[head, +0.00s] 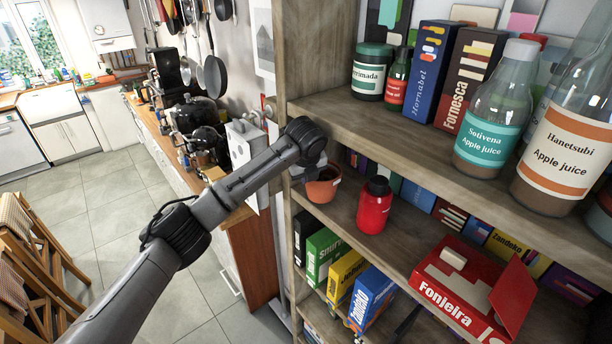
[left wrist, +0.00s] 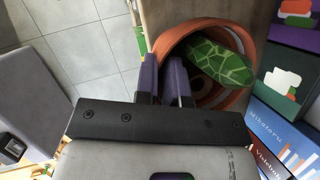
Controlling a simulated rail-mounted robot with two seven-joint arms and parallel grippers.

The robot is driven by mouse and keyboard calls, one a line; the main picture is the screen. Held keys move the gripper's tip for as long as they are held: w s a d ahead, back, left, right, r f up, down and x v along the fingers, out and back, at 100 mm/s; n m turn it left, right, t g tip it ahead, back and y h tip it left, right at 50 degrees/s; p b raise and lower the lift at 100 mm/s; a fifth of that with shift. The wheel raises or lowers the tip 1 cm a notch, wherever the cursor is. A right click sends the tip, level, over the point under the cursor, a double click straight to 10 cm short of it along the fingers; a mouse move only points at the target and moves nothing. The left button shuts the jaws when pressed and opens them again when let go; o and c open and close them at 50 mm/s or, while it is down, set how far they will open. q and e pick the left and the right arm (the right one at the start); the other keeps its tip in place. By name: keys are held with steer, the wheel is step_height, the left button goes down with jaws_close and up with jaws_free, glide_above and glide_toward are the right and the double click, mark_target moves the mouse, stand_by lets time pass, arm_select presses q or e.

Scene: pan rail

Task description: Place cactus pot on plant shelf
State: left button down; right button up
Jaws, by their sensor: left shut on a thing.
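The cactus pot (head: 322,188) is a terracotta pot at the left end of the middle board of the wooden plant shelf (head: 345,222). In the left wrist view the pot's orange rim (left wrist: 242,98) and the green patterned cactus (left wrist: 214,66) inside it show from above. My left gripper (head: 308,174) is shut on the pot's near wall, with its purple fingers (left wrist: 163,72) at the rim. The cactus is mostly hidden in the head view. I cannot tell whether the pot's base touches the board. My right gripper is not in view.
A red bottle (head: 374,205) stands just right of the pot. Books (head: 417,195) line the back of that board. The upper board (head: 400,130) overhangs close above my gripper, and the shelf's side post (head: 290,230) is at left.

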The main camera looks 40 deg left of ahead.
arm_select(q)
steer(key=shift+f, duration=0.6)
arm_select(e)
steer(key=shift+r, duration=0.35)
arm_select(q)
steer(key=c, duration=1.2)
jaws_free()
steer(key=shift+s+f, duration=0.1)
steer(key=shift+d, duration=0.1)
